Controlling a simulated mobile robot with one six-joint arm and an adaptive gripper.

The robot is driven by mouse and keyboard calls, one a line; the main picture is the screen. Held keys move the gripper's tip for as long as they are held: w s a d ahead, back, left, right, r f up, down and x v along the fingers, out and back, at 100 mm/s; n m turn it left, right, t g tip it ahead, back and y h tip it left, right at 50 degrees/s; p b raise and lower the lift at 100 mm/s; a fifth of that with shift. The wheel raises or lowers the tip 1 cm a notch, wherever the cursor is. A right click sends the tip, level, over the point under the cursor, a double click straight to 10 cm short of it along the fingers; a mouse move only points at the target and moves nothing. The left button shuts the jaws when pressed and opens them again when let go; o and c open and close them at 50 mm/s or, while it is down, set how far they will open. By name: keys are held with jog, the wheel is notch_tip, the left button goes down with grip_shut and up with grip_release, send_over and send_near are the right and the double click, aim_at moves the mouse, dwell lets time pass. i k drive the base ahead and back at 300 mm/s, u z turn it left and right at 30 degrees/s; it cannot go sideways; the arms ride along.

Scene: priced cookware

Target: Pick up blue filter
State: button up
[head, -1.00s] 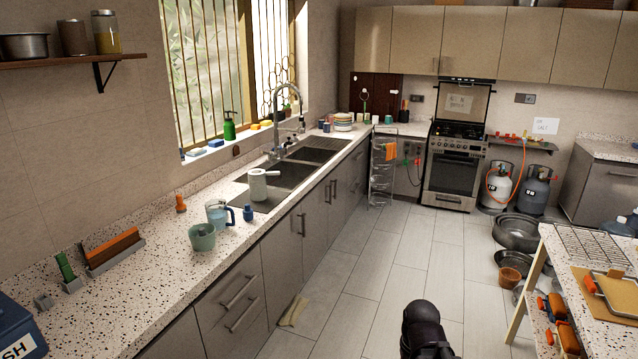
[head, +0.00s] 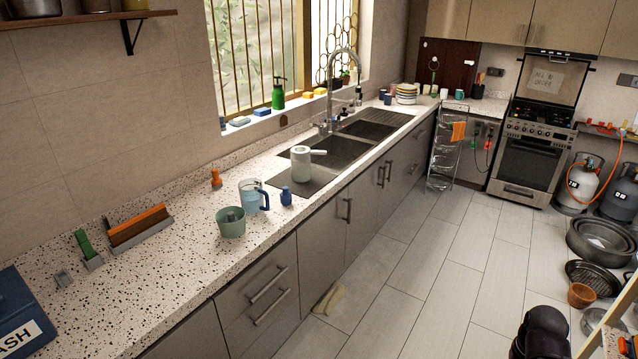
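A small dark blue piece (head: 286,196) stands upright on the speckled counter in front of the sink, to the right of a clear blue pitcher (head: 251,197) with a blue handle. I cannot tell for sure which blue thing is the filter. A pale green cup (head: 231,223) with a darker piece inside stands just left of and nearer than the pitcher. Nothing touches the small blue piece. A black rounded part of my arm shows at the bottom right, well away from the counter. My gripper's fingers are not in view.
A white jug with a handle (head: 301,164) stands at the sink (head: 345,150). An orange piece (head: 216,178) stands behind the pitcher. A blue bin (head: 22,312) and an orange-topped holder (head: 138,227) are at the left.

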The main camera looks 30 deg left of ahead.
aim_at(286, 197)
jog(key=z, duration=0.15)
jog(key=i, duration=2.25)
jog(key=u, duration=0.7)
jog(key=i, duration=0.55)
jog(key=u, duration=0.85)
jog(key=i, duration=0.65)
jog(key=u, duration=0.35)
